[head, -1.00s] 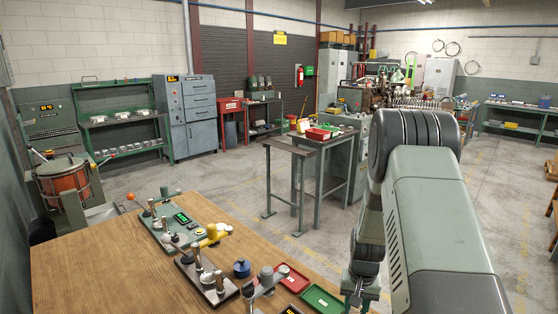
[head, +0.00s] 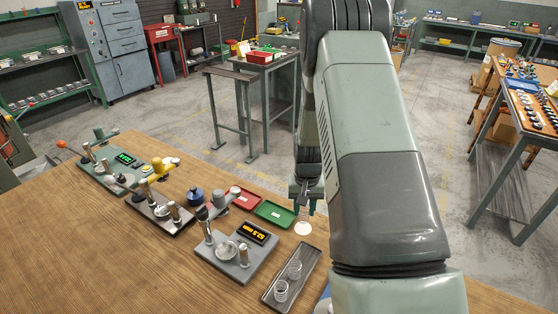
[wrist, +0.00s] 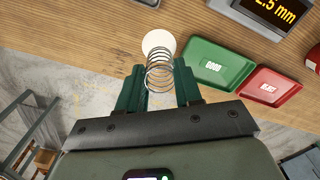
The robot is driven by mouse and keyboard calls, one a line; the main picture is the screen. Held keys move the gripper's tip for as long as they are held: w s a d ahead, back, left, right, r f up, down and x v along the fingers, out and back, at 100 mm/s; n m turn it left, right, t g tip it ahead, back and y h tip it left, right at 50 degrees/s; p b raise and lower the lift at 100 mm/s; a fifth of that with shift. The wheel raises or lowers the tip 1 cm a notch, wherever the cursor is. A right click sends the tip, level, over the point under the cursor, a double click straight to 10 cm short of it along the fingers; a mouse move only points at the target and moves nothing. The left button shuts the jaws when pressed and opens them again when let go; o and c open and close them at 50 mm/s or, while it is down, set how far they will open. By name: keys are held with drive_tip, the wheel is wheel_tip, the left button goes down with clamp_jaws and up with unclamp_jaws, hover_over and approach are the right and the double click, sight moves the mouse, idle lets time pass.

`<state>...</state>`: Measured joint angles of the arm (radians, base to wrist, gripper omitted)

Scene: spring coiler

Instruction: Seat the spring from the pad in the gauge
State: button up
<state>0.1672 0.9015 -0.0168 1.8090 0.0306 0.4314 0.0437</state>
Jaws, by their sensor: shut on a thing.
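My gripper (wrist: 160,85) is shut on a wire coil spring (wrist: 160,70), seen between its green fingers in the wrist view. In the head view my gripper (head: 305,200) is at the far edge of the wooden bench. The round white pad (head: 303,228) lies just below it and also shows beyond the spring in the wrist view (wrist: 157,40). I cannot tell whether the spring touches the pad. The gauge (head: 222,272) is a grey plate with a silver cup, a lever post and a display reading about 52.5 mm. It stands left of my gripper; its display corner shows in the wrist view.
A grey tray (head: 272,296) with springs sits nearer. Other lever fixtures (head: 160,222) and a blue pot (head: 195,196) stand left. The bench's front left is clear.

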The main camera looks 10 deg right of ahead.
drive_tip(key=a+r+n, duration=0.1)
drive_tip(key=a, duration=0.3)
drive_tip(key=a+r+n, duration=0.1)
drive_tip(key=a+n, duration=0.1)
drive_tip(key=a, duration=0.1)
drive_tip(key=a+n, duration=0.2)
drive_tip(key=a, duration=0.2)
drive_tip(key=shift+s+a+r, duration=0.35)
drive_tip(key=shift+s+r, duration=0.05)
drive_tip(key=s+a+r+n, duration=0.1)
drive_tip(key=s+a+n, duration=0.15)
drive_tip(key=a, duration=0.35)
drive_tip(key=s+a+r+n, duration=0.2)
drive_tip(key=a+n, duration=0.2)
drive_tip(key=a, duration=0.1)
drive_tip(key=shift+w+a+f, duration=0.1)
drive_tip(key=shift+a+f, duration=0.05)
drive_tip(key=shift+f, duration=1.3)
drive_tip(key=shift+a+f, duration=0.15)
drive_tip(key=shift+f, duration=1.25)
drive_tip(key=shift+f, duration=0.6)
drive_tip(key=o, duration=1.2)
drive_tip(key=shift+r, duration=0.1)
wheel_tip(320, 180, up, 9)
drive_tip(key=shift+f, duration=0.2)
